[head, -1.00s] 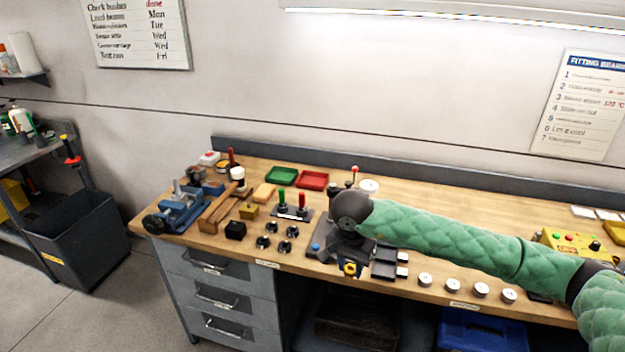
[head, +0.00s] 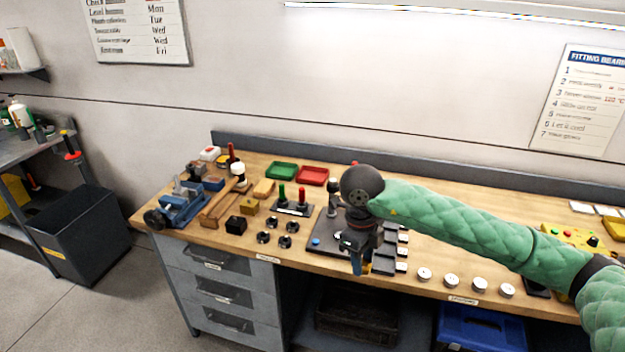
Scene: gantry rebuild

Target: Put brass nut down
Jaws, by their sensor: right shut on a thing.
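My right arm, in a green quilted sleeve, reaches in from the right. Its dark gripper (head: 357,263) points down over the front edge of the workbench, beside a dark plate (head: 326,232). I cannot tell whether the nut touches anything below. My left gripper is not in view.
The wooden bench (head: 450,238) holds a blue vise (head: 183,205), several black knobs (head: 265,237), a green tray (head: 282,171) and a red tray (head: 313,176). Several white-topped discs (head: 451,281) line the front right.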

